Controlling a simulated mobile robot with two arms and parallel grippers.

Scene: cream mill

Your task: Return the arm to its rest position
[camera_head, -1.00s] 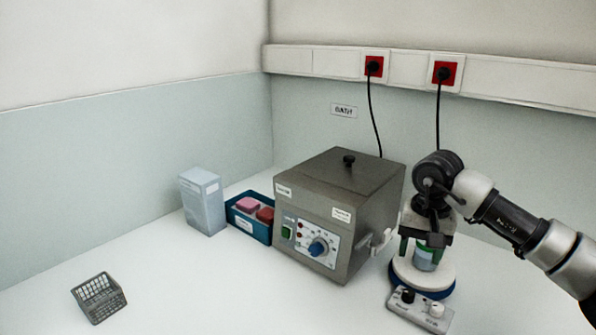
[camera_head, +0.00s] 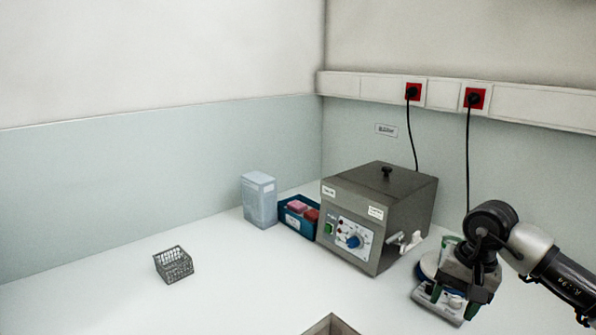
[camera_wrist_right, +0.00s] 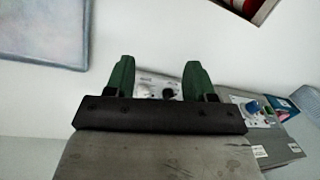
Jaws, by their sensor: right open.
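My right gripper (camera_head: 457,306) is at the lower right of the head view, with its arm coming in from the right. Its green fingers point down, spread apart, in front of the blue-and-white round stand (camera_head: 428,264). In the right wrist view, the open gripper (camera_wrist_right: 160,65) has nothing held between its fingers. The small control box (camera_wrist_right: 158,88) shows beyond the gap. In the head view the control box (camera_head: 424,297) is partly covered by the gripper. The green-lidded jar is mostly hidden behind the gripper. My left gripper is not in view.
The grey machine (camera_head: 345,205) stands left of my right gripper, its white side lever (camera_head: 405,241) close by. A blue tray (camera_head: 297,222), pale box (camera_head: 259,200) and wire basket (camera_head: 173,264) are farther left. A grey square-edged thing (camera_head: 318,328) shows at the bottom. The front-left table is clear.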

